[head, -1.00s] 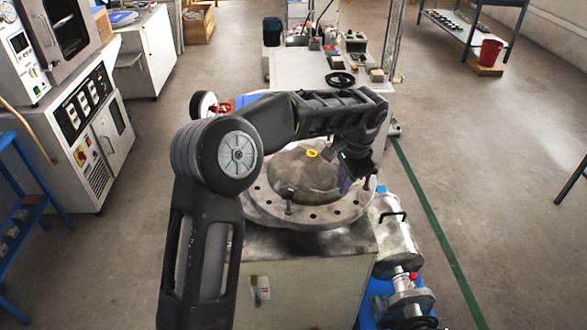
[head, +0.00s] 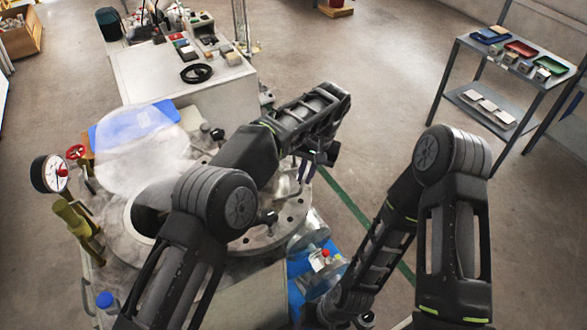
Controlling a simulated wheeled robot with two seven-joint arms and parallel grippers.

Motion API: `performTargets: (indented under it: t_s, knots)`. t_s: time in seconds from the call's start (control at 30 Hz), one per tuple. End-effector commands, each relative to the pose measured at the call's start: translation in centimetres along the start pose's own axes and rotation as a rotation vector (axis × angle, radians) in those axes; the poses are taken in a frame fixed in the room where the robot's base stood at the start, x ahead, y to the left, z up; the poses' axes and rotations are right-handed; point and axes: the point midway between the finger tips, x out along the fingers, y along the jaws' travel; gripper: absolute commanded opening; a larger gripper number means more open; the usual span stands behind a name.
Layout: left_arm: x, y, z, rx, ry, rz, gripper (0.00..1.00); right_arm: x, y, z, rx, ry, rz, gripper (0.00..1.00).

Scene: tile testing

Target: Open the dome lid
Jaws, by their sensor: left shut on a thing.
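My left gripper (head: 306,168) is at the right side of the round metal vessel top. It is shut on part of the dome lid, but the grip is small and partly hidden. The lid's holed flange (head: 262,240) shows to the right of my left arm, which covers much of the lid. A round opening (head: 148,216) with a pale rim shows to the left of that arm. A whitish haze (head: 150,160) hangs above and behind the opening. My right arm reaches down toward the bottom edge, and its gripper (head: 350,316) is only partly visible and dark.
A pressure gauge (head: 49,173), a red valve wheel (head: 75,152) and an olive-yellow fitting (head: 80,228) stand left of the opening. A pale bench (head: 180,80) is behind. A shelf rack (head: 500,70) is at right. Bottles and a blue surface lie front right.

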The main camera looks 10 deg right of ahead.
Motion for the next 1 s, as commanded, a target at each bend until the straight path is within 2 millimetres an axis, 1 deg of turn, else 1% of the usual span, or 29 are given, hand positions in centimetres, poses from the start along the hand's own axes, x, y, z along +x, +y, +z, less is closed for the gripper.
performTargets:
  t_s: [0.27,0.3,0.53,1.0]
  knots:
    - [0.18,0.01,0.02,0.000,-0.001,0.000,0.00,0.04,0.02,-0.01,0.000,0.000,0.000,0.36]
    - [0.18,0.00,0.02,0.000,-0.001,0.000,0.11,0.04,0.02,-0.01,0.000,0.000,0.000,0.36]
    - [0.10,-0.04,-0.01,0.000,0.000,0.000,0.30,0.02,0.01,-0.02,0.000,0.000,0.000,0.36]
    - [0.05,-0.10,-0.02,-0.001,0.001,0.000,0.31,0.04,0.01,-0.02,-0.001,0.000,0.000,0.36]
